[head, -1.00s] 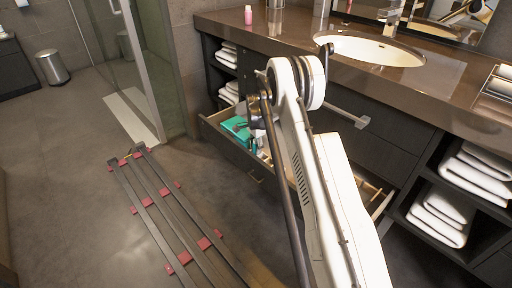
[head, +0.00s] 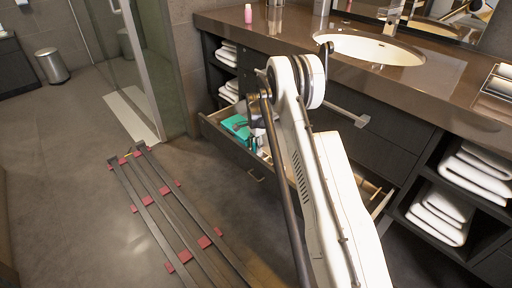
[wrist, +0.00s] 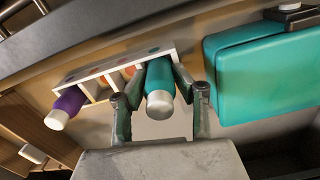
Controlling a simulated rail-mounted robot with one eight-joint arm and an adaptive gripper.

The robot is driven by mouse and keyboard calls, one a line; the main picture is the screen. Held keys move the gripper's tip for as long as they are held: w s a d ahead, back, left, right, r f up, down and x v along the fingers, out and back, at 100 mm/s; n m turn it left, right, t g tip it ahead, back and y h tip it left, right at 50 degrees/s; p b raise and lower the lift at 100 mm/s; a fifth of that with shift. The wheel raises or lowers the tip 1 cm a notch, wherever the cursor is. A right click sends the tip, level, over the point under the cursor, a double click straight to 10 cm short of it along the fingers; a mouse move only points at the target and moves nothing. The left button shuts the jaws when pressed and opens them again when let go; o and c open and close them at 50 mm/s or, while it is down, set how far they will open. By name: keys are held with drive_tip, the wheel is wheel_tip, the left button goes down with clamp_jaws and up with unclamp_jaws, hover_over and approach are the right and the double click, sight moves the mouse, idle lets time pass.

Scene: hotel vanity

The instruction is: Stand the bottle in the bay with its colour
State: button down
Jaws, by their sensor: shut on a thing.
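In the wrist view my gripper (wrist: 159,76) is shut on a teal bottle (wrist: 159,78) with a silver-white cap, one finger on each side. The bottle is at the right end bay of a white rack (wrist: 90,73). Coloured dots mark the rack's back edge, and orange shows in the middle part. I cannot tell whether the bottle's base rests on the bay floor. A purple bottle (wrist: 68,105) with a pale cap stands at the rack's left end.
A teal case (wrist: 262,75) lies right of the rack, also seen in the open drawer (head: 215,131) in the head view. The counter (head: 270,45) overhangs the drawer. Folded towels (head: 440,215) fill the shelf at right. The wooden drawer wall is close at left.

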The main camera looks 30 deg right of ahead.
drive_tip(key=shift+r+p, duration=0.4)
drive_tip(key=shift+r, duration=0.7)
drive_tip(key=shift+b, duration=0.45)
idle(1.4)
drive_tip(key=shift+f, duration=1.4)
idle(0.8)
drive_tip(key=shift+r, duration=0.25)
drive_tip(key=shift+r, duration=0.35)
drive_tip(key=shift+r, duration=0.8)
idle(1.5)
